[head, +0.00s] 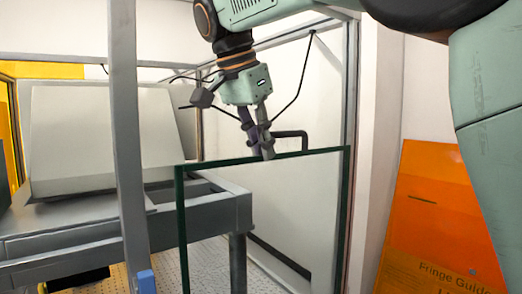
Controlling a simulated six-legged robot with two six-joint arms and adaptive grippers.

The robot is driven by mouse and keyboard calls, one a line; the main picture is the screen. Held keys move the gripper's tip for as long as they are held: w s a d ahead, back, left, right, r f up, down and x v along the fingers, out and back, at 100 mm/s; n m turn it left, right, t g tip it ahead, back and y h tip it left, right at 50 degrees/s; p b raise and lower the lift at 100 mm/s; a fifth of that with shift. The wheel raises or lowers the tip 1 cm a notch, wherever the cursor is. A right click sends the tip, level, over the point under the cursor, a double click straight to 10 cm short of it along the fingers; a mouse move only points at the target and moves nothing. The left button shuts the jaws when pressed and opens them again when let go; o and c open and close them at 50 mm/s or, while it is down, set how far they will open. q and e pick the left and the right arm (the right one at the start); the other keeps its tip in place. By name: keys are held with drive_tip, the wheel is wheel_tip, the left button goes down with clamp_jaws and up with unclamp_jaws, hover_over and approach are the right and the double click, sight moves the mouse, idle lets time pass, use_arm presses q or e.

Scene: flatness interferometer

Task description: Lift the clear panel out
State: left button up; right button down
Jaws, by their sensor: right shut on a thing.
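The clear panel (265,215) is a large transparent sheet with dark green edges, upright in front of the grey bench. My right gripper (265,150) points down at the panel's top edge and is shut on it near the middle. A black bar handle stands just right of the fingers at the top edge. The panel's lower edge lies outside the picture, so what is below it is hidden. My left gripper is not in view.
A grey post (128,150) rises at the left of the panel. Behind it a grey bench (75,230) carries a pale slanted housing (95,135). An orange board (440,215) marked "Fringe Guide" leans at the right. A metal frame upright (351,100) stands close to the panel's right edge.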

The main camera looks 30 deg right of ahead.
drive_tip(key=shift+r, duration=1.65)
drive_tip(key=shift+d, duration=0.1)
